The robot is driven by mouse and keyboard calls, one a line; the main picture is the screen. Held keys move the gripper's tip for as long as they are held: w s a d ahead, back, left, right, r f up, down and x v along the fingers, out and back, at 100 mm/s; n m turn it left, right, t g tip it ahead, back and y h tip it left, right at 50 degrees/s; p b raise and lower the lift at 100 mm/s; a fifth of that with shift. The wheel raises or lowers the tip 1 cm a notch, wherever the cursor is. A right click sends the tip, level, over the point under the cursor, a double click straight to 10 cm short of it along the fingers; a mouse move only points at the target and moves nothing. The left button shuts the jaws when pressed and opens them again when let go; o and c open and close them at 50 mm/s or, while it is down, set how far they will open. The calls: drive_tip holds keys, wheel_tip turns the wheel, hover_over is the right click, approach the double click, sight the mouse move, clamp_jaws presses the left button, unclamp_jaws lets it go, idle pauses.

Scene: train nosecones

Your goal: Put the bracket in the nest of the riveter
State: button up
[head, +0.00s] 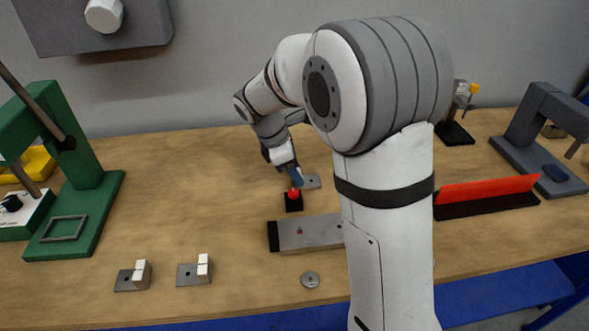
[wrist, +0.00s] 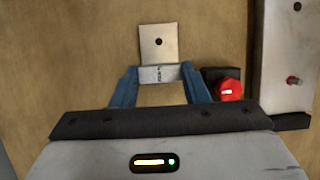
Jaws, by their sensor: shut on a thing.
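My gripper (head: 296,178) reaches down at the middle of the table, behind a small black box with a red button (head: 294,198). In the wrist view its two blue fingers (wrist: 159,74) are shut on the upright flange of a grey metal bracket (wrist: 157,45). The bracket's flat plate, with one hole, points away from the gripper. In the head view the plate (head: 312,182) shows beside the fingers. I cannot tell whether it touches the table. A green press (head: 85,195) stands at the left with a square grey frame (head: 64,228) on its base. I cannot tell whether it is the riveter.
Two similar brackets (head: 133,277) (head: 194,273) lie at the front left. A grey bar fixture (head: 308,233) and a washer-like disc (head: 310,280) lie near my arm. A red strip (head: 487,189) and a dark grey machine (head: 540,140) stand at the right. The table's left middle is clear.

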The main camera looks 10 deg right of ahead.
drive_tip(key=shift+f, duration=0.1)
drive_tip(key=o, duration=1)
